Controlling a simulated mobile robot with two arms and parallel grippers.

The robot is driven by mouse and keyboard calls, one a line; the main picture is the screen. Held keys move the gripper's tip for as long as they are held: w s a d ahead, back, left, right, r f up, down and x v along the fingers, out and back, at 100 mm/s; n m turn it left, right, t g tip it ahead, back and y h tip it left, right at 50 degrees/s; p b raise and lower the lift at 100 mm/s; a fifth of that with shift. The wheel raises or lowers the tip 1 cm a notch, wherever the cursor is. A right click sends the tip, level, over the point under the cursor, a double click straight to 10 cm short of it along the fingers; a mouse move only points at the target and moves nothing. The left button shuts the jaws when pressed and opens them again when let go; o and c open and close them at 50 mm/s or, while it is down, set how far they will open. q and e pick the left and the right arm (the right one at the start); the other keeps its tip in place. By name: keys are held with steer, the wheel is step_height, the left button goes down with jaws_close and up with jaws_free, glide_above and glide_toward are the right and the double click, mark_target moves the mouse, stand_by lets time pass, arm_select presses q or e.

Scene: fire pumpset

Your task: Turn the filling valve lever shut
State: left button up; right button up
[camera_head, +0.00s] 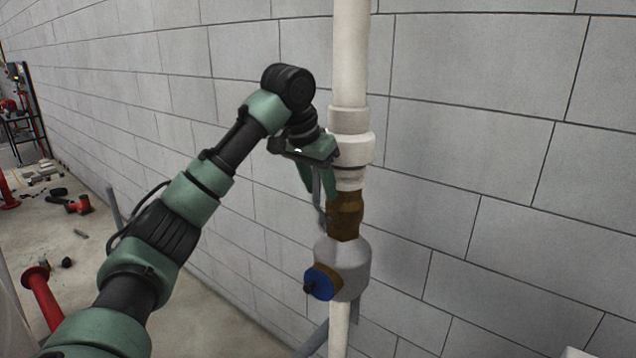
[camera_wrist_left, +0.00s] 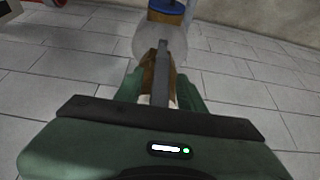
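The filling valve is a brass body (camera_head: 346,216) on the white vertical pipe, above a round grey fitting with a blue cap. Its grey lever (camera_head: 317,192) hangs down along the left side of the brass body. My left gripper (camera_head: 318,190) is at the lever, fingers pointing down. In the left wrist view the lever (camera_wrist_left: 161,72) runs between the two green fingers, with the brass body (camera_wrist_left: 148,72) behind it. The fingers stand apart with gaps beside the lever, so the gripper looks open around it. My right gripper is not in view.
The white pipe (camera_head: 350,60) runs close along the grey block wall (camera_head: 480,120). The grey fitting (camera_head: 352,262) with its blue cap (camera_head: 321,284) sticks out below the valve. Red pipe pieces (camera_head: 40,290) stand on the floor at left. The wall to the right is clear.

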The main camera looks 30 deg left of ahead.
arm_select(q)
steer(key=shift+s, duration=0.1)
steer(key=shift+f, duration=0.1)
jaws_close()
stand_by(1.3)
